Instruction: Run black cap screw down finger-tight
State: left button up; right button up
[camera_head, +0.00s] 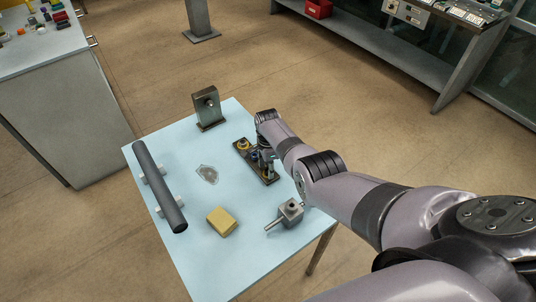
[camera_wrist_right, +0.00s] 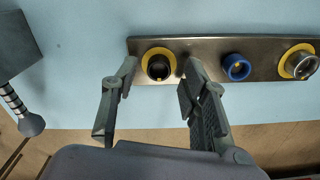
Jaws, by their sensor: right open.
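The black cap screw (camera_wrist_right: 158,67) sits in a yellow ring at the left end of a dark metal plate (camera_wrist_right: 200,48) in the right wrist view. My right gripper (camera_wrist_right: 158,74) is open, one finger on each side of the screw in this view; contact cannot be made out. The plate also carries a blue ring (camera_wrist_right: 237,67) and a grey fitting (camera_wrist_right: 304,65) in a yellow ring. In the head view my right gripper (camera_head: 264,157) is over the plate (camera_head: 270,178) and hides much of it, including the screw. My left gripper is not in view.
On the pale blue table (camera_head: 190,255) are a dark tube on supports (camera_head: 158,186), a yellow block (camera_head: 221,222), a clear piece (camera_head: 207,174), an upright metal bracket (camera_head: 208,109) and a grey block with a rod (camera_head: 289,212). The plate lies near the table's right edge.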

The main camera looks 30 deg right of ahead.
notch_tip(320, 180, up, 11)
jog(key=shift+r, duration=0.2)
dwell(0.3)
dwell(0.7)
